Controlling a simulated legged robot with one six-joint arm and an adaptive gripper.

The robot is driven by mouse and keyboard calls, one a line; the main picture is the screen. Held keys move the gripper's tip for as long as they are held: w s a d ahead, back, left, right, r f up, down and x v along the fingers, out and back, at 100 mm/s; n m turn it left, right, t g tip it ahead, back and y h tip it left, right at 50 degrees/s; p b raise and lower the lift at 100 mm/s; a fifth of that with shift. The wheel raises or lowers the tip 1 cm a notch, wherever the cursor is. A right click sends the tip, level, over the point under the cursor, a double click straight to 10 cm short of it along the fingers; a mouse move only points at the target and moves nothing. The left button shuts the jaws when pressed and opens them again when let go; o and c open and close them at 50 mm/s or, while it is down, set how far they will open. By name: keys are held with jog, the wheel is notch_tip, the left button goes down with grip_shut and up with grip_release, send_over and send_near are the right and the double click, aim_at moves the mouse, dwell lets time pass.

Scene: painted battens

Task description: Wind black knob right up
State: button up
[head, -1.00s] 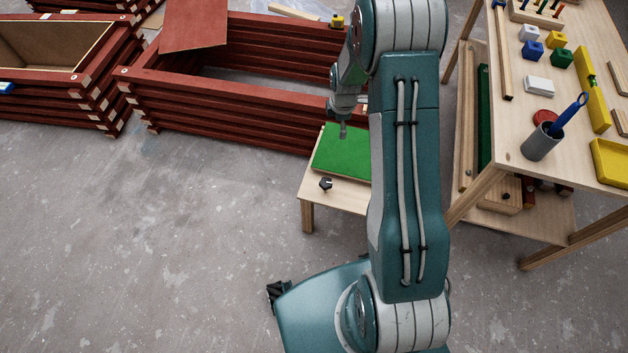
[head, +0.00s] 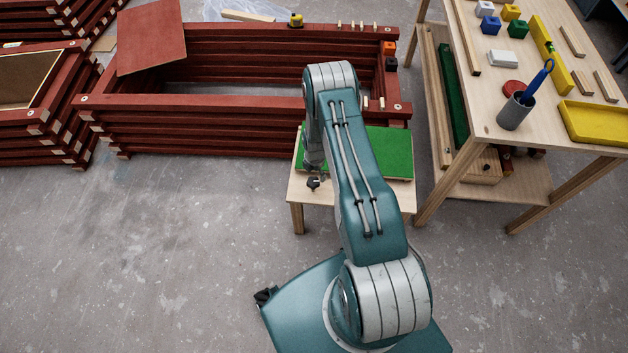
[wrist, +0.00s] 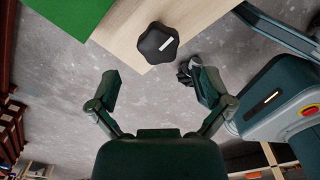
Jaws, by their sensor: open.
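The black knob (head: 313,183) sits at the front left corner of a small wooden table (head: 297,195) in the head view. In the wrist view the knob (wrist: 158,43) is a lobed black disc with a white mark, close to the wood's corner. My gripper (wrist: 156,88) is open, its two fingers spread apart with nothing between them. The knob lies just beyond the fingertips in the wrist view, apart from them. In the head view my arm hides most of the gripper, near the knob.
A green mat (head: 397,153) covers much of the small table. Red batten frames (head: 210,135) stand behind it. A tall workbench (head: 500,115) with a cup, blocks and a yellow tray stands at right. The grey floor at front left is clear.

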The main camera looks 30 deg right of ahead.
aim_at(313, 181)
jog(key=f, duration=0.2)
jog(key=a+f, duration=0.1)
jog(key=f, duration=0.2)
jog(key=shift+a, duration=0.1)
jog(key=shift+f, duration=0.2)
jog(key=shift+d+f, duration=0.15)
jog(key=shift+d, duration=0.25)
jog(key=shift+a, duration=0.2)
jog(key=c, duration=1.1)
